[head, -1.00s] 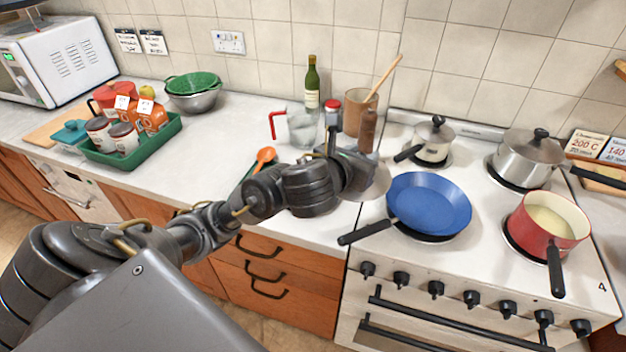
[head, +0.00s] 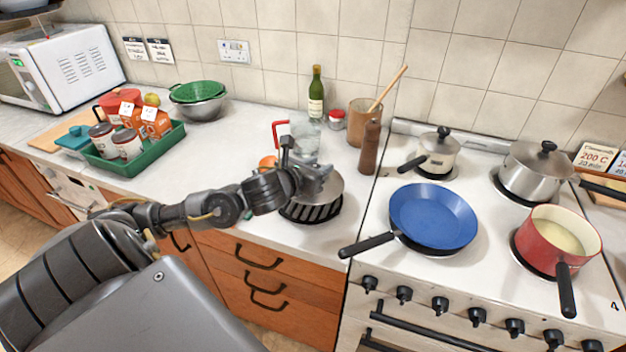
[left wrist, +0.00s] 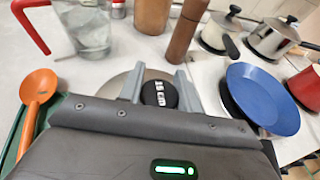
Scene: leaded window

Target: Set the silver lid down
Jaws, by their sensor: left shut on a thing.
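My left gripper (head: 308,180) is shut on the black knob of the silver lid (head: 328,188), over the counter just left of the stove. In the left wrist view, the two grey fingers (left wrist: 160,90) stand on either side of the black knob (left wrist: 160,95), and the lid's grey disc (left wrist: 122,84) spreads out below them. A black slotted round stand (head: 312,210) shows under the lid; I cannot tell whether they touch. The gripper hides part of the lid. My right gripper is not in view.
A glass jug with a red handle (head: 304,138) and a wooden pepper mill (head: 370,148) stand behind the lid. An orange spoon (left wrist: 38,88) lies to the left. The blue pan (head: 433,215) is on the stove to the right.

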